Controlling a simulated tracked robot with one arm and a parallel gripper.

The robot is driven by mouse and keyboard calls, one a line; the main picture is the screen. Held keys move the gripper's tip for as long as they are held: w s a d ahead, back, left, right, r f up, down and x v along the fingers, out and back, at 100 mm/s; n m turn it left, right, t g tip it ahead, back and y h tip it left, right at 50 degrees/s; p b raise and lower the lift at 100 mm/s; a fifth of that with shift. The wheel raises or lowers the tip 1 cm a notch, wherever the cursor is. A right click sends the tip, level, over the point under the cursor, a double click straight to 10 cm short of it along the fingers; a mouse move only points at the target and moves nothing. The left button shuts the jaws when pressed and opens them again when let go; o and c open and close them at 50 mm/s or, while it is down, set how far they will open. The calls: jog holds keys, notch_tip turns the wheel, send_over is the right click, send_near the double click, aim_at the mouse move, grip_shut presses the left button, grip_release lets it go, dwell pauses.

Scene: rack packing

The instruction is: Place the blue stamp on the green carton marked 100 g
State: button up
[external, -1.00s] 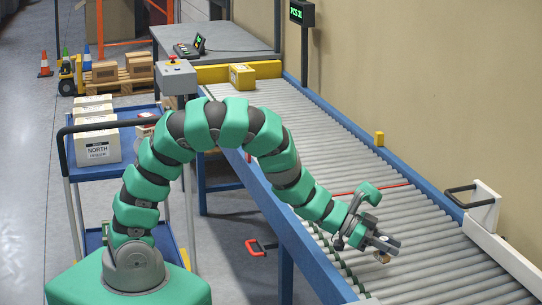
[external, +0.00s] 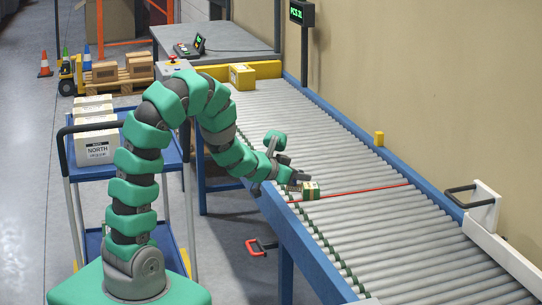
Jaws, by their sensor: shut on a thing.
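My gripper (external: 299,182) is over the near left side of the roller conveyor, at the red line. It is shut on a small tan and green carton (external: 311,190) at its fingertips, low over the rollers or touching them; I cannot tell which. Any marking on this carton is too small to read. I cannot make out a blue stamp; it may be hidden by the gripper or out of view.
The roller conveyor (external: 376,212) is largely clear. A yellow carton (external: 242,77) stands at its far end and a small yellow block (external: 379,139) on its right rail. A blue cart (external: 122,167) with white boxes stands at the left.

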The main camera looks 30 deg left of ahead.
jog(key=a+n+y, duration=0.1)
jog(key=a+y, duration=0.1)
jog(key=a, duration=0.3)
send_over(314, 184)
jog(key=s, duration=0.2)
jog(key=shift+w+a+f+t, duration=0.1)
jog(key=shift+w+f+t, duration=0.05)
jog(key=shift+f, duration=0.25)
jog(key=shift+w+f+t, duration=0.1)
jog(key=shift+f+t, duration=0.05)
jog(key=shift+f, duration=0.25)
jog(key=shift+w, duration=0.85)
notch_tip(314, 184, down, 4)
jog(key=shift+r+b, duration=0.15)
jog(key=shift+b, duration=0.65)
jog(key=shift+r, duration=0.1)
jog(key=o, duration=1)
